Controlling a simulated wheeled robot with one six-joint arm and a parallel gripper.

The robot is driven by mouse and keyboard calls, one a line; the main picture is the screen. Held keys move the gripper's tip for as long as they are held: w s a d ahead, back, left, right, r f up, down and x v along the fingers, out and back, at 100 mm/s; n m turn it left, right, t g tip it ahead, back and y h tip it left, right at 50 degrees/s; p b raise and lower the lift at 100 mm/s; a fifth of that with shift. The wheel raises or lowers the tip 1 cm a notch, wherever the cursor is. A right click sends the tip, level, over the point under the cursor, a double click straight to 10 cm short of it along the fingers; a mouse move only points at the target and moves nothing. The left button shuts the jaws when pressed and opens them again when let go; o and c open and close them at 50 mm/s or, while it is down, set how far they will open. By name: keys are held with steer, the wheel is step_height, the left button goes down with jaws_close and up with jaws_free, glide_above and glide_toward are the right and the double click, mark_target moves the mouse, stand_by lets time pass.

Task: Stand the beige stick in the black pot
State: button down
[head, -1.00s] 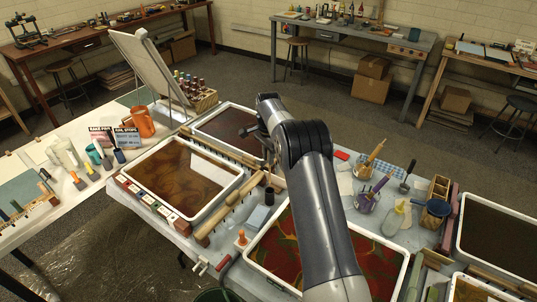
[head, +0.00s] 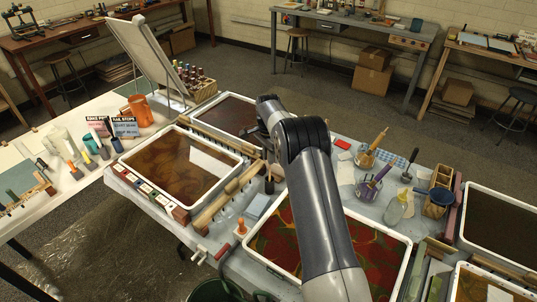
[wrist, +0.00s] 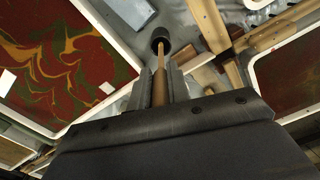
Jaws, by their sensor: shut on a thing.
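The beige stick (wrist: 160,82) is gripped between the two fingers of my gripper (wrist: 161,86) in the wrist view and points away from it. The stick's far end overlaps the mouth of the small black pot (wrist: 160,32). I cannot tell whether the tip is inside the pot or just above it. In the head view the black pot (head: 269,186) stands on the grey table beside a wooden rail, left of my arm.
A white-rimmed tray with red and green marbling (head: 252,247) lies in front of the pot. A brown marbled tray (head: 140,177) lies to its left. A wooden rail with pegs (head: 227,198) runs close by. Several pots with tools stand to the right of my arm.

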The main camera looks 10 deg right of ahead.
steer(key=shift+f+b, duration=1.05)
steer(key=shift+f, duration=0.95)
steer(key=c, duration=1.3)
jaws_free()
steer(key=shift+o, duration=0.8)
steer(key=o, duration=0.3)
steer(key=shift+o, duration=0.2)
